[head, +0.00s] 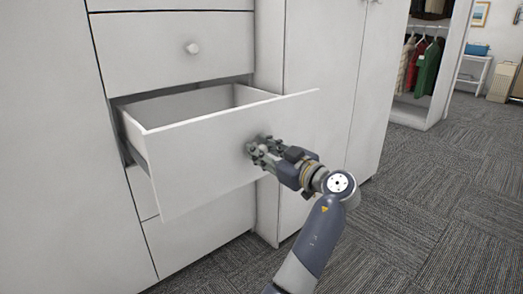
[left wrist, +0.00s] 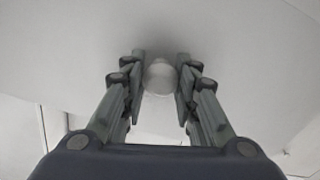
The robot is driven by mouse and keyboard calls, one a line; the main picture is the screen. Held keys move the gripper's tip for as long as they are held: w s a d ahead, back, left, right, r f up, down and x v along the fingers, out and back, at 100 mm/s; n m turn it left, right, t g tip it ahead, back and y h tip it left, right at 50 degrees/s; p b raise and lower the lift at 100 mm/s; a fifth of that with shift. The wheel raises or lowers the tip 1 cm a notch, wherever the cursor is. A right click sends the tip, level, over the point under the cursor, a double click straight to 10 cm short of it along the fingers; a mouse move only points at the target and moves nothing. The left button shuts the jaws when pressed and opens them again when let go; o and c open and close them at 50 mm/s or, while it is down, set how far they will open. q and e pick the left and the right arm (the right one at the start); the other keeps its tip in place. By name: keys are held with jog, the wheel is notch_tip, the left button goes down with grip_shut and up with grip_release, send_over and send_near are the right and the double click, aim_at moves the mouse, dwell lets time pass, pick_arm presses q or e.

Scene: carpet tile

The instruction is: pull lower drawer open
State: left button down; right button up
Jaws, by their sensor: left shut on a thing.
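A white drawer (head: 220,137) stands pulled well out of the white cabinet in the head view, with its empty-looking inside showing. My left gripper (head: 258,146) is at the right part of its front panel, shut on the drawer's round knob. The knob (left wrist: 159,77) shows between the two fingers of the left gripper (left wrist: 160,82) in the left wrist view, against the white front panel (left wrist: 235,50). In the head view the knob is hidden by the gripper. My right gripper is not in view.
Another closed drawer (head: 170,48) with a round knob (head: 192,48) is above, and closed drawer fronts (head: 205,228) are below. A tall cabinet (head: 322,80) stands to the right. Carpeted floor (head: 440,200) is clear at the right. An open wardrobe with hanging clothes (head: 425,66) is farther back.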

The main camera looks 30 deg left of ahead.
aim_at(253, 109)
pick_arm(q)
jog(key=c, duration=1.2)
grip_release()
jog(key=shift+r, duration=0.1)
notch_tip(253, 109, up, 10)
jog(key=shift+f, duration=0.1)
